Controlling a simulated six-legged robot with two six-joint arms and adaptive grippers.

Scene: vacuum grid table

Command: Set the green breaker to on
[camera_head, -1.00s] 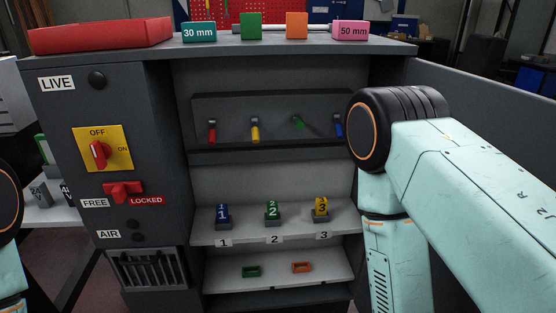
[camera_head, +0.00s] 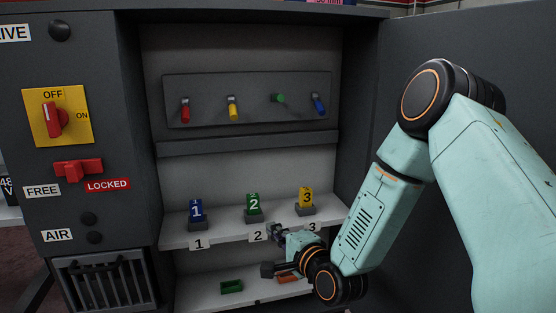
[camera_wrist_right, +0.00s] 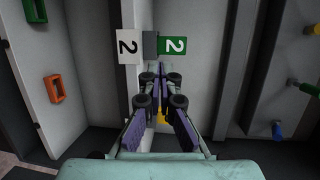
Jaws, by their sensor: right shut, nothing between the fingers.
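The green breaker (camera_head: 279,98) is on the dark panel in the cabinet's upper part, third from the left. Its handle sticks outward, unlike the hanging red and yellow ones. It also shows at the right of the right wrist view (camera_wrist_right: 292,84). My right gripper (camera_head: 272,231) is low in front of the numbered shelf, well below the breaker and near block 2. In the right wrist view its fingertips (camera_wrist_right: 159,68) are together and empty, pointing towards the green block 2 (camera_wrist_right: 172,45). My left gripper is out of view.
Red (camera_head: 185,110), yellow (camera_head: 232,108) and blue (camera_head: 319,104) breakers share the panel. A ledge (camera_head: 245,143) runs below it. Blocks 1 (camera_head: 196,211) and 3 (camera_head: 306,197) stand on the shelf. The cabinet's side walls flank the opening; space before the panel is clear.

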